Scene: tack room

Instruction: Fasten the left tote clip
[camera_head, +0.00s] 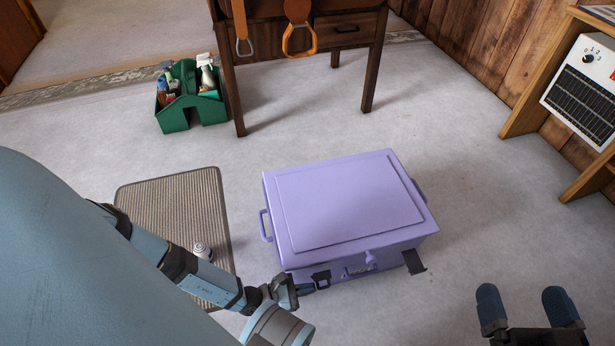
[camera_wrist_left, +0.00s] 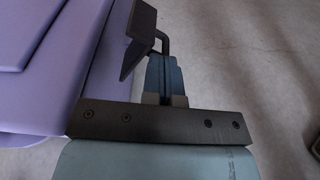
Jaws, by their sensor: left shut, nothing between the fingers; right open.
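The purple tote (camera_head: 345,205) stands on the floor with its lid down; its side fills the left of the left wrist view (camera_wrist_left: 45,85). The left tote clip (camera_head: 321,278) is a dark plate low at the left of the tote's front. In the left wrist view the dark clip (camera_wrist_left: 140,40) with its bent rod sits at the fingertips. My left gripper (camera_head: 304,288) is shut and empty, its tips (camera_wrist_left: 163,65) at or against the clip; contact is unclear. Whether the clip is latched I cannot tell. My right gripper (camera_head: 527,305) is open and empty, right of the tote.
Another dark clip (camera_head: 414,262) juts out at the tote's front right. A ribbed mat (camera_head: 175,205) with a small can (camera_head: 202,250) lies to the left. A green caddy (camera_head: 192,110) and a wooden table (camera_head: 375,60) stand behind. The floor right of the tote is clear.

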